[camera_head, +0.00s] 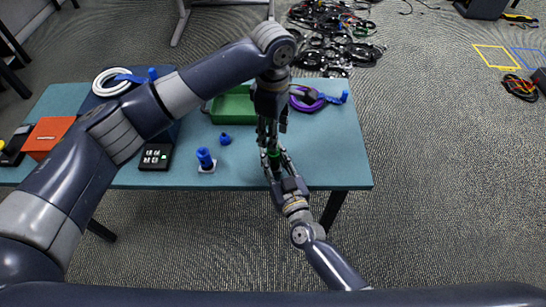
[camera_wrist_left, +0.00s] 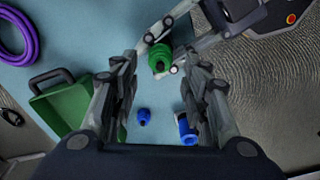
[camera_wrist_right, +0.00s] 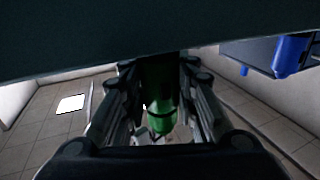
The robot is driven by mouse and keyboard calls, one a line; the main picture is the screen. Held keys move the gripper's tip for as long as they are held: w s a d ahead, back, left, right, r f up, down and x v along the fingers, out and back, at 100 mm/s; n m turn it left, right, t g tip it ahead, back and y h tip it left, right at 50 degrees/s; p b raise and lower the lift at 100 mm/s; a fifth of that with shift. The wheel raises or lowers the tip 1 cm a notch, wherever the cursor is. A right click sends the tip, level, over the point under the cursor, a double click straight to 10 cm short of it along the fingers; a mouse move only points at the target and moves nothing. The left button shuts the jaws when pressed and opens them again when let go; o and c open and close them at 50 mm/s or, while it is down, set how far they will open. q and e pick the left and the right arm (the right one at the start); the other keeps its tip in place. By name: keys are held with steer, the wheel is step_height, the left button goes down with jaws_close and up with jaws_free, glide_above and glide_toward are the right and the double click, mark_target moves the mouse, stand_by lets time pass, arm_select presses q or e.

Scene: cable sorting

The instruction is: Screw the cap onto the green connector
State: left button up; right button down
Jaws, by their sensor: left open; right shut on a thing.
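My right gripper (camera_head: 278,166) is shut on the green connector (camera_head: 273,156), near the table's front edge. The green connector also shows in the left wrist view (camera_wrist_left: 159,56), with ridged sides, and in the right wrist view (camera_wrist_right: 160,92), between the fingers. My left gripper (camera_head: 268,135) is open directly above it, fingers pointing down. In the left wrist view the connector shows between or just past the open left fingertips; I cannot tell whether they touch it. A separate green cap cannot be made out; fingers partly hide the connector.
A blue cap (camera_head: 225,139) and a blue connector (camera_head: 205,158) stand on the table (camera_head: 335,160) to the left. A green tray (camera_head: 233,108) and a purple cable coil (camera_head: 306,101) lie behind. A black device (camera_head: 156,157) is farther left. The table's right part is clear.

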arm_select(q)
steer(key=shift+f, duration=2.35)
